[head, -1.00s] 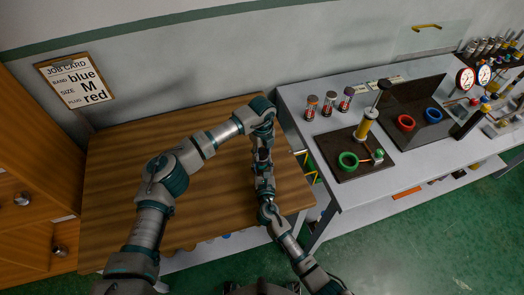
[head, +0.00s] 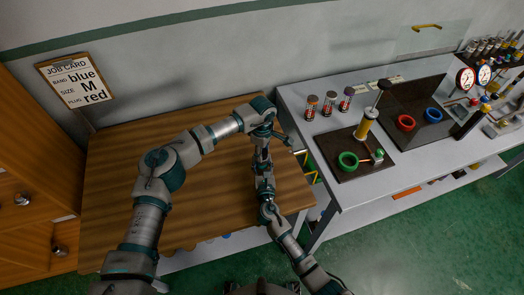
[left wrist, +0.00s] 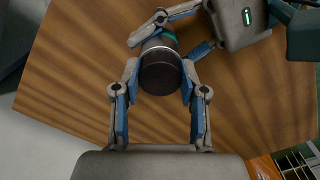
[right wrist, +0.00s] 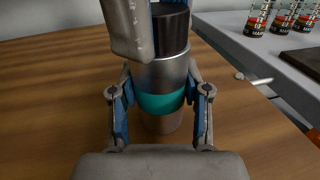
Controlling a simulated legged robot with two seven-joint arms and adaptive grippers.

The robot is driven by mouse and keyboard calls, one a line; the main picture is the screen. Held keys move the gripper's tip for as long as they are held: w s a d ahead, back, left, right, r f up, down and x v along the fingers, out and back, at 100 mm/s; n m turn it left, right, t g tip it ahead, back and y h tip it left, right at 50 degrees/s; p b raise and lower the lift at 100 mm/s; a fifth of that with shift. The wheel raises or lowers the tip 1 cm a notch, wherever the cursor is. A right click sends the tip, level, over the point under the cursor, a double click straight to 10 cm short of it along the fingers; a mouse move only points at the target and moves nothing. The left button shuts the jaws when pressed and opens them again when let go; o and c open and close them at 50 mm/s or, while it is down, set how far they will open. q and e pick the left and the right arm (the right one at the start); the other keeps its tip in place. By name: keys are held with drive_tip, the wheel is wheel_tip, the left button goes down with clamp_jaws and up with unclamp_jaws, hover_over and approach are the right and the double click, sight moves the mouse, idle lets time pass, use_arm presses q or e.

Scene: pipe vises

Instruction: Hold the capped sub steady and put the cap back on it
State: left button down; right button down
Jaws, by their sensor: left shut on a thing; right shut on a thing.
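The capped sub (right wrist: 168,73) is a silver cylinder with a teal band (right wrist: 160,103) and a lighter brownish lower end; it stands roughly upright. Its dark cap (left wrist: 160,79) is at the top, in line with the body; I cannot tell how far it is seated. My left gripper (left wrist: 159,69) is shut on the cap from above, one finger each side. Its finger hides part of the cap in the right wrist view. My right gripper (right wrist: 160,84) is shut on the body around the teal band. In the head view my arms hide the sub.
The wooden table (head: 115,190) is clear around my arms. To the right a grey bench (head: 345,205) carries several small jars (head: 329,103), a dark tray with a green ring (head: 348,161), and red (head: 405,122) and blue rings. A job card (head: 75,82) hangs on the wall.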

use_arm(q)
drive_tip(key=m, duration=0.3)
drive_tip(key=shift+w+a, duration=0.1)
drive_tip(key=shift+w, duration=0.15)
use_arm(e)
drive_tip(key=shift+s+a, duration=0.1)
drive_tip(key=shift+a, duration=0.1)
use_arm(q)
drive_tip(key=c, duration=0.6)
unclamp_jaws()
drive_tip(key=shift+o, duration=0.2)
drive_tip(key=shift+s, duration=0.1)
use_arm(e)
drive_tip(key=shift+d, duration=0.1)
use_arm(q)
drive_tip(key=shift+r, duration=0.1)
wheel_tip(320, 180, up, 12)
use_arm(e)
drive_tip(key=shift+d, duration=0.1)
drive_tip(key=shift+c, duration=2.3)
unclamp_jaws()
